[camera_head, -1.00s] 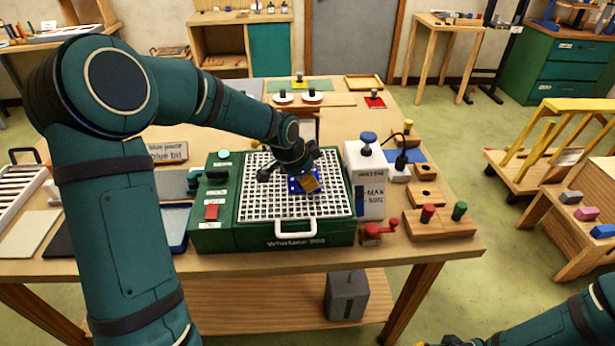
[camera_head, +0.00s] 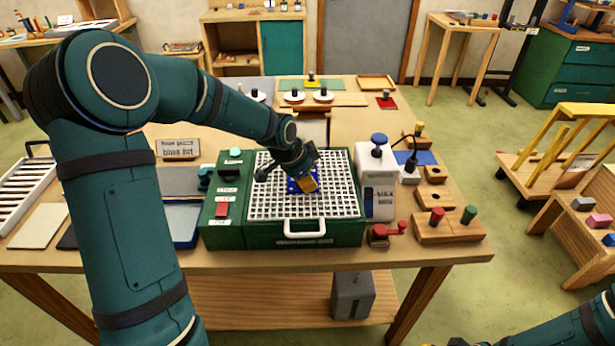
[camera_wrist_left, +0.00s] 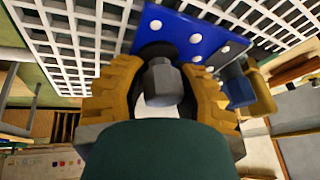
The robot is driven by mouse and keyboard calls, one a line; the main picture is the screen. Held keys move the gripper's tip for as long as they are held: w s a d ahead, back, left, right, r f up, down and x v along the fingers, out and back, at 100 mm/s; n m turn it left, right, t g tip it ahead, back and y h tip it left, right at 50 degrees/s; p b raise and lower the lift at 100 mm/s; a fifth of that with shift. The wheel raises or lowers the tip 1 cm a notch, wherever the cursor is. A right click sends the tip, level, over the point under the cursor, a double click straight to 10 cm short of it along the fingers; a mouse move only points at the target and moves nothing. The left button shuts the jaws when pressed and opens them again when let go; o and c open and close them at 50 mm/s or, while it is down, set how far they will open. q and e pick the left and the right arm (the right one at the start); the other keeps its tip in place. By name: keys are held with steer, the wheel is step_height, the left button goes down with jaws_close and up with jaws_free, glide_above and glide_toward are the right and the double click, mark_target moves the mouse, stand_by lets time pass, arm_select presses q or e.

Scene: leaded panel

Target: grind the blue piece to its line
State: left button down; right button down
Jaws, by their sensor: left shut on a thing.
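The grinder (camera_head: 345,236) is a green box with a white grid top (camera_head: 272,207) and a front handle. My left gripper (camera_head: 308,182) is over the middle of the grid, pointing down. In the left wrist view its yellow fingers (camera_wrist_left: 160,85) close around a grey hexagonal knob (camera_wrist_left: 163,82). A blue plate with white dots (camera_wrist_left: 190,35) lies just past the knob, at the grid; the blue also shows in the head view (camera_head: 293,186). I cannot make out its line or its contact with a bit. My right gripper (camera_head: 458,341) is mostly cut off at the bottom edge.
A white bottle-like unit (camera_head: 377,190) stands against the grinder's right side. A small sign (camera_head: 178,149) and a blue-edged tray (camera_head: 183,222) are on the left. The table's back middle has some free room.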

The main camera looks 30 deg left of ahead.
mark_target(322, 193)
arm_select(q)
steer(key=shift+s+a+p, duration=0.3)
steer(key=shift+a, duration=0.35)
steer(key=shift+s+a+p, duration=0.25)
steer(key=shift+s+a, duration=0.05)
steer(key=shift+a, duration=0.3)
steer(key=shift+d, duration=0.1)
steer(key=shift+w+d+b, duration=0.3)
steer(key=shift+w+d, duration=0.05)
steer(key=shift+d, duration=0.25)
steer(key=shift+w+d+b, duration=0.25)
steer(key=shift+w+d, duration=0.1)
steer(key=shift+d, duration=0.2)
steer(key=shift+w+d+b, duration=0.4)
steer(key=shift+w+d, duration=0.35)
steer(key=shift+d, duration=0.35)
steer(key=shift+s+d+b, duration=0.4)
steer(key=shift+s+d, duration=0.15)
steer(key=shift+s, duration=0.3)
steer(key=shift+s+d+b, duration=0.4)
steer(key=shift+s+d, duration=0.1)
steer(key=shift+s, duration=0.35)
